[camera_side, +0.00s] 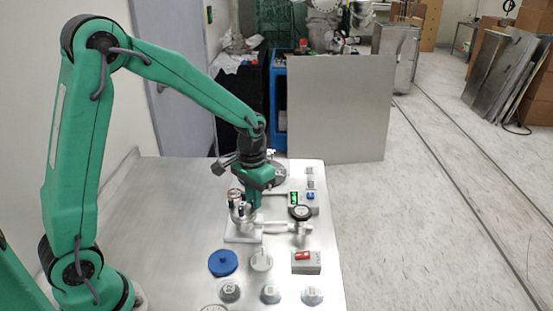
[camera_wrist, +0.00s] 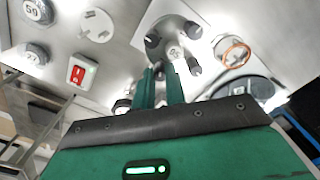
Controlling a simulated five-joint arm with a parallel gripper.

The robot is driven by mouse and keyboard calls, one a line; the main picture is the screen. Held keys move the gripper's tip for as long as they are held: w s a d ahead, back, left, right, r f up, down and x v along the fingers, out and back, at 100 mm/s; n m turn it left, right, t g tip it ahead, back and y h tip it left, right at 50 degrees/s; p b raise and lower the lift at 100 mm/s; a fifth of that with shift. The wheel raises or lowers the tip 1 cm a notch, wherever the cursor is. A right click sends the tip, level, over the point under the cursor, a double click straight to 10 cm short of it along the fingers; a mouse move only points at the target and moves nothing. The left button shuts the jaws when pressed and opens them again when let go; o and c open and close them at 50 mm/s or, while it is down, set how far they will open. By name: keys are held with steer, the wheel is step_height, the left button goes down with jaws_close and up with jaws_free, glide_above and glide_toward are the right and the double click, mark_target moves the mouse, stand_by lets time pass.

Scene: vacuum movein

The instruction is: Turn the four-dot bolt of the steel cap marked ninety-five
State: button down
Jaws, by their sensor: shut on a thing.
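A round steel cap (camera_wrist: 172,33) with upright knob-like bolts sits on the bench fitting; it also shows in the side view (camera_side: 242,213). Its small centre mark looks like 95 but is hard to read. Bolts stand at its left (camera_wrist: 152,40), upper right (camera_wrist: 193,29) and lower right (camera_wrist: 195,69). My gripper (camera_wrist: 160,68) has its two green fingers close together at the cap's near edge, shut on a bolt that the fingers mostly hide. In the side view my gripper (camera_side: 252,205) points down at the cap's right side. I cannot make out dots on any bolt.
An orange-ringed fitting (camera_wrist: 236,53) stands close beside the cap. A dark gauge (camera_side: 300,212), a box with a green display (camera_side: 296,198), a red switch (camera_side: 302,256) and a blue cap (camera_side: 223,262) surround the work. Several numbered caps (camera_side: 270,292) line the front. The bench's left side is clear.

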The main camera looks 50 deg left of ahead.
steer(key=c, duration=1.4)
jaws_free()
steer(key=shift+c, duration=0.2)
steer(key=shift+r, duration=3.95)
